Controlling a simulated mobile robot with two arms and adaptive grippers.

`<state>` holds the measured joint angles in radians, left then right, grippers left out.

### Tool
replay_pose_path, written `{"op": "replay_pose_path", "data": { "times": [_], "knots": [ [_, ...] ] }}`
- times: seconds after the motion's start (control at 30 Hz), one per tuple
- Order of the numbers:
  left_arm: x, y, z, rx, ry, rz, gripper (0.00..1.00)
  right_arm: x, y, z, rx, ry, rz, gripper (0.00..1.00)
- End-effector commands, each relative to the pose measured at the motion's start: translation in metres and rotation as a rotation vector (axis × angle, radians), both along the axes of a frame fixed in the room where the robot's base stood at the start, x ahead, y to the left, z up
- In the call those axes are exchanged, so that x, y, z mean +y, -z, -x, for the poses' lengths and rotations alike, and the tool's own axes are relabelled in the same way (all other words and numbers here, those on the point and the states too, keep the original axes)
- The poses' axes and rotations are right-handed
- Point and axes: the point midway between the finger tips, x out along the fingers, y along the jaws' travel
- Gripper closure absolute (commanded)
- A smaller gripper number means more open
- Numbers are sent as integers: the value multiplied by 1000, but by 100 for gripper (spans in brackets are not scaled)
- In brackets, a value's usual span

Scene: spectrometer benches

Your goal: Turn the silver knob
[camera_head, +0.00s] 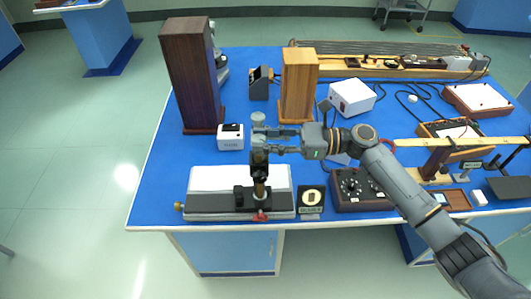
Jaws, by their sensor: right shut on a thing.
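A black microscope stand (259,188) rises from a long dark base near the table's front edge. A silver-grey round part (258,119) tops its upright tube. My right gripper (260,140) reaches in from the right and is shut on the stand's upper part, just below that grey top. The fingers cover much of this spot, so I cannot tell whether a separate silver knob sits between them. A brass knob (179,206) is at the left end of the base. My left gripper is not in view.
A tall dark wooden box (191,80) and a lighter one (298,85) stand behind. A small white box (230,136) is close left of the gripper. A dark dial box (357,189) lies under my right arm. Blue tabletop (165,160) is free at left.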

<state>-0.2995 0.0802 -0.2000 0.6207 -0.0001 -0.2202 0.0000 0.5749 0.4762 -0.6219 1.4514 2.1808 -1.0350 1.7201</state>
Motion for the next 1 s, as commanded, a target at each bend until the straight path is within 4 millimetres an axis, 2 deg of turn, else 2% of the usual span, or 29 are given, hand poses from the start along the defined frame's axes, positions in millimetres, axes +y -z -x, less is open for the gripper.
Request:
{"op": "replay_pose_path", "data": {
  "times": [0.03,0.1,0.5,0.7,1.0],
  "knots": [
    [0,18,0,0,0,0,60,1,7,-3,-4,-44,-4,99],
    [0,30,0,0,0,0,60,1,7,-4,-3,-111,-4,99],
    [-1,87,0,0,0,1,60,3,5,-8,-1,-456,-4,99],
    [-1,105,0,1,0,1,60,4,3,-8,0,-572,-3,99],
    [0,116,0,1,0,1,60,4,1,-9,0,-655,-2,99]
  ]
}}
